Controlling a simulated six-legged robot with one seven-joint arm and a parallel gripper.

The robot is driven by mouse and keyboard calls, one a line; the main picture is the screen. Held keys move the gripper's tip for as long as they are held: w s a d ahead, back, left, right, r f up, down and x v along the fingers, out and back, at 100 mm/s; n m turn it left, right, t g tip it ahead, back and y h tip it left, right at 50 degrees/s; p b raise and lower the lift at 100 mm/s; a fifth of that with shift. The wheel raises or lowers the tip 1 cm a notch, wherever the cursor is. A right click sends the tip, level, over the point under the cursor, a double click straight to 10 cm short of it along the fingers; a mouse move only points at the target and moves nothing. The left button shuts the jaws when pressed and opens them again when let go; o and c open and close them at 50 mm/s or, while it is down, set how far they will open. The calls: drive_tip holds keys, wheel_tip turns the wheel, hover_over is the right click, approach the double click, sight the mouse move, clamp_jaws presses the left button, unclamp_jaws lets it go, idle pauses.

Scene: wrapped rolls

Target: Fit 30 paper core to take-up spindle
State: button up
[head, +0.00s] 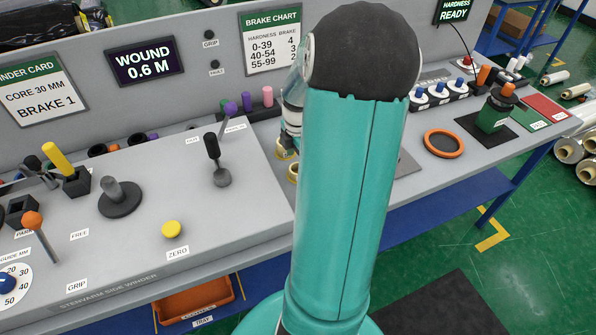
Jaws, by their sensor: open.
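A short grey post on a round dark base (119,197), which looks like the take-up spindle, stands bare on the grey winder top. The winder card (38,92) reads core 30 mm, brake 1. Small tan rings (292,174), possibly paper cores, show at the left edge of my arm, partly hidden by it. My gripper (287,146) is open beside these rings, mostly hidden behind my teal arm. I cannot tell whether it touches one.
A black-knobbed lever (214,160), a yellow zero button (171,229), a yellow-handled lever (60,162) and an orange-knobbed lever (38,232) rise from the winder. Purple and pink cylinders (246,102) stand behind. An orange ring (444,143) lies right of my arm.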

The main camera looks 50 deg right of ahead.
wheel_tip(320, 180, down, 3)
drive_tip(key=shift+f, duration=0.15)
drive_tip(key=c, duration=1.1)
drive_tip(key=shift+r, duration=0.2)
